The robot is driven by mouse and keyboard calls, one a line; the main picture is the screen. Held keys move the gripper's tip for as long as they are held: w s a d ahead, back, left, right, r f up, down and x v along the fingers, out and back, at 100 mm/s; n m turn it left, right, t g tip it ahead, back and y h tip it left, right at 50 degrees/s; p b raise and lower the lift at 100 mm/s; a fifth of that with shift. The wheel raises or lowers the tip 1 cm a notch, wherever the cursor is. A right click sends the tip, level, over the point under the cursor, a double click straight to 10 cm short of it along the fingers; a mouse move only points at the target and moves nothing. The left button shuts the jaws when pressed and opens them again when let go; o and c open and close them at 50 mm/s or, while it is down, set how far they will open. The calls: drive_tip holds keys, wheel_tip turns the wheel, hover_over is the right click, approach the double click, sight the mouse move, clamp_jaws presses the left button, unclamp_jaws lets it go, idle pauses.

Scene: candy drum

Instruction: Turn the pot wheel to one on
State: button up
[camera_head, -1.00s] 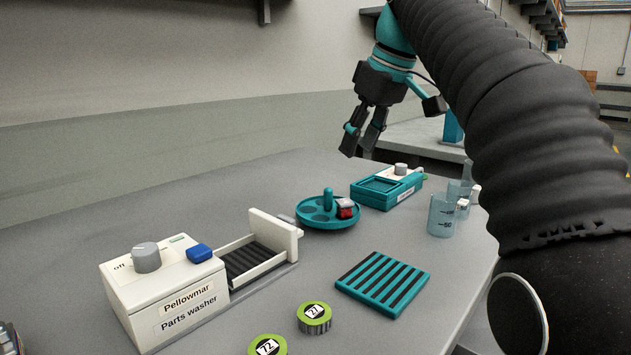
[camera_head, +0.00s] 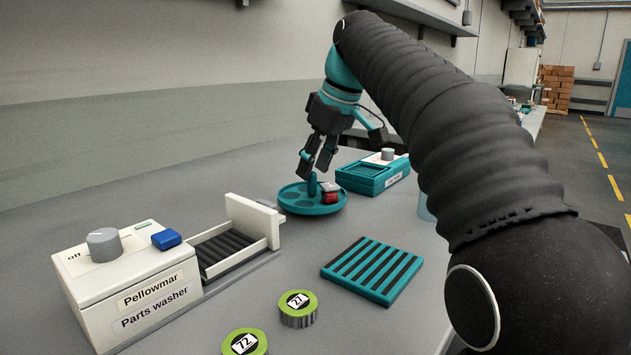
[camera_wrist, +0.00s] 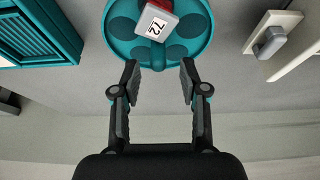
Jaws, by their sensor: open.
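The pot wheel (camera_head: 300,203) is a teal round disc with round recesses and an upright teal post (camera_head: 312,184). It stands towards the back of the table. A small red and grey-white piece (camera_head: 330,192) sits on its right side. In the wrist view the wheel (camera_wrist: 121,42) fills the top middle, and the piece's pale face (camera_wrist: 156,24) reads 72. My gripper (camera_head: 315,171) is open and points down just above the wheel, close to the post. In the wrist view its spread fingers (camera_wrist: 159,68) have nothing between them. I cannot tell whether a fingertip touches the post.
A teal device with a grey knob (camera_head: 388,154) stands behind the wheel. The white parts washer (camera_head: 130,285) with its tray is at the left. A teal striped rack (camera_head: 372,268) and two green-topped pots (camera_head: 298,308) (camera_head: 245,342) lie in front. Bare table lies between them.

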sight(312, 186)
drive_tip(key=shift+x, duration=1.25)
drive_tip(key=shift+c, duration=0.3)
clamp_jaws()
drive_tip(key=shift+d, duration=0.2)
drive_tip(key=shift+a, duration=0.15)
